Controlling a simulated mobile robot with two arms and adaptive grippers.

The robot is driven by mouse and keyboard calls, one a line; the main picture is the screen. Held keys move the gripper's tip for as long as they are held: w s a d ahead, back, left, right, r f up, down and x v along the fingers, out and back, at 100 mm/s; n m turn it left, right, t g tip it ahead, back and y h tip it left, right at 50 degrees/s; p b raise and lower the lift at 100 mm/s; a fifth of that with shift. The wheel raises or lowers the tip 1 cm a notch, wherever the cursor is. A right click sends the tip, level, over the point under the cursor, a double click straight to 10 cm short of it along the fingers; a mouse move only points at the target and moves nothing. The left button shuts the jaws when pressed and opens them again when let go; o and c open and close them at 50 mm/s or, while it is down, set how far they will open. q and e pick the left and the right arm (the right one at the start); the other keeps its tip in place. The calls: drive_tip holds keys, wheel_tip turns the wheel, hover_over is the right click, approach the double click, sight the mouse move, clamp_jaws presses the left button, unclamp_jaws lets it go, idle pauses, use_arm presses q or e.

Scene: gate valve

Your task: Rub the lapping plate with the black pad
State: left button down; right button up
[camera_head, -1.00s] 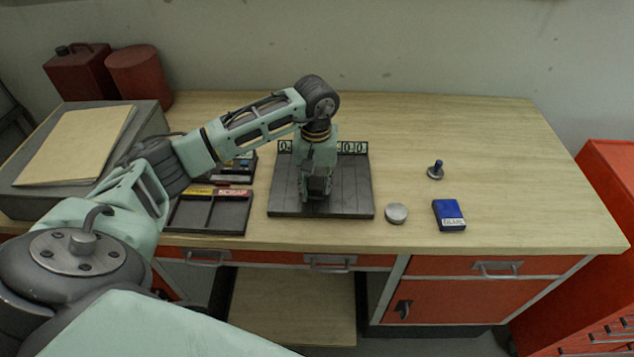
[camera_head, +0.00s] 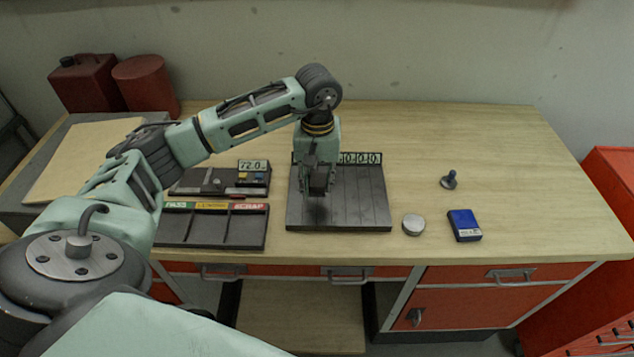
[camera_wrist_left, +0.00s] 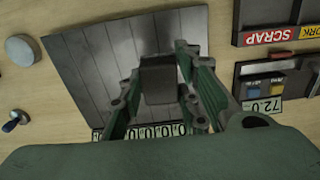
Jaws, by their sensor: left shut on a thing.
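The lapping plate (camera_head: 350,208) is a dark grey square plate with grooves, lying on the workbench with a row of number tiles along its back edge. My left gripper (camera_head: 318,190) is over the left part of the plate. It is shut on a dark block, the black pad, which shows between the fingers in the left wrist view (camera_wrist_left: 158,82). A dark patch shows on the plate under the pad. I cannot tell whether the pad touches the plate. The plate also shows in the left wrist view (camera_wrist_left: 90,60). My right gripper is not in view.
Left of the plate are a sorting tray (camera_head: 210,228) with coloured labels and a gauge set (camera_head: 222,182) reading 72.0. Right of it are a round metal disc (camera_head: 413,225), a blue box (camera_head: 464,225) and a blue-handled stamp-like tool (camera_head: 449,180). The bench's right side is clear.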

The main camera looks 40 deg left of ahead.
use_arm(q)
wheel_tip(320, 180, up, 3)
drive_tip(key=shift+s+a+f+p, duration=0.1)
drive_tip(key=shift+a+f+p, duration=0.1)
drive_tip(key=shift+p, duration=0.3)
drive_tip(key=shift+r, duration=0.1)
drive_tip(key=shift+d, duration=0.1)
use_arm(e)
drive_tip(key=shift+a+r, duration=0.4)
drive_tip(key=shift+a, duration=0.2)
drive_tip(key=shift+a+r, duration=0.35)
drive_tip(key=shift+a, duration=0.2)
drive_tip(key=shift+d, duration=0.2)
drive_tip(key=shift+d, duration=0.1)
